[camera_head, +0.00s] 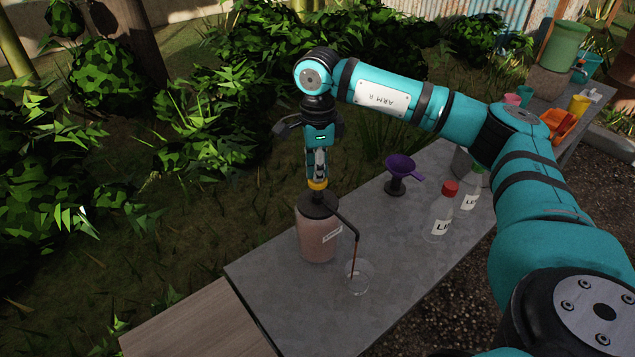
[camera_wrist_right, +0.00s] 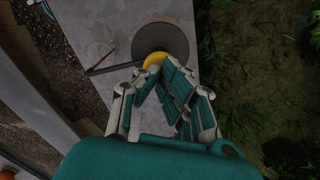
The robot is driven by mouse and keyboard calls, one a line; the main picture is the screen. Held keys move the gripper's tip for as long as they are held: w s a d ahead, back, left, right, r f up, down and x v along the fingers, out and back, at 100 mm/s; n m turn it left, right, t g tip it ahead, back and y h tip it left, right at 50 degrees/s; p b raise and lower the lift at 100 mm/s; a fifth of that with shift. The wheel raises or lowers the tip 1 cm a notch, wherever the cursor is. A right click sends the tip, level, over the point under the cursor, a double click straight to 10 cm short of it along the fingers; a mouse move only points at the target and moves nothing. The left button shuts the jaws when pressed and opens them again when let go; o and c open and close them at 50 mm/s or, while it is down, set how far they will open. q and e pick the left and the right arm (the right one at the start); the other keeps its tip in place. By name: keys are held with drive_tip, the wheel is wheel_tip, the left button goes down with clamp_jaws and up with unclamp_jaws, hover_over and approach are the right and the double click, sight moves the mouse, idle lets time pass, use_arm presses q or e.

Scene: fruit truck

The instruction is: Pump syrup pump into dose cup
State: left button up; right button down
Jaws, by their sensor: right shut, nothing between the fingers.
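The syrup pump (camera_head: 319,236) is a brownish-pink jar with a dark lid and a label, upright on the grey counter. Its yellow pump head (camera_head: 317,186) is under my right gripper (camera_head: 317,179), which points straight down, shut with its fingertips at the head. A thin dark spout bends over the clear dose cup (camera_head: 357,277), and a brown streak of syrup runs from the spout tip down into the cup. In the right wrist view the shut fingers (camera_wrist_right: 157,68) meet the yellow head (camera_wrist_right: 154,60) above the round lid (camera_wrist_right: 165,36). My left gripper is out of view.
A purple funnel on a dark stand (camera_head: 398,172) and labelled clear bottles, one with a red cap (camera_head: 440,219), stand farther back on the counter (camera_head: 290,304). A wooden surface (camera_head: 200,330) adjoins its near-left end. Bushes line the left side.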

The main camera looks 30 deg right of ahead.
drive_tip(key=shift+f+b, duration=0.5)
drive_tip(key=shift+f, duration=0.45)
drive_tip(key=shift+r+p, duration=1.45)
drive_tip(key=shift+r, duration=0.95)
drive_tip(key=shift+f, duration=0.1)
drive_tip(key=shift+f+b, duration=1.7)
drive_tip(key=shift+f, duration=0.6)
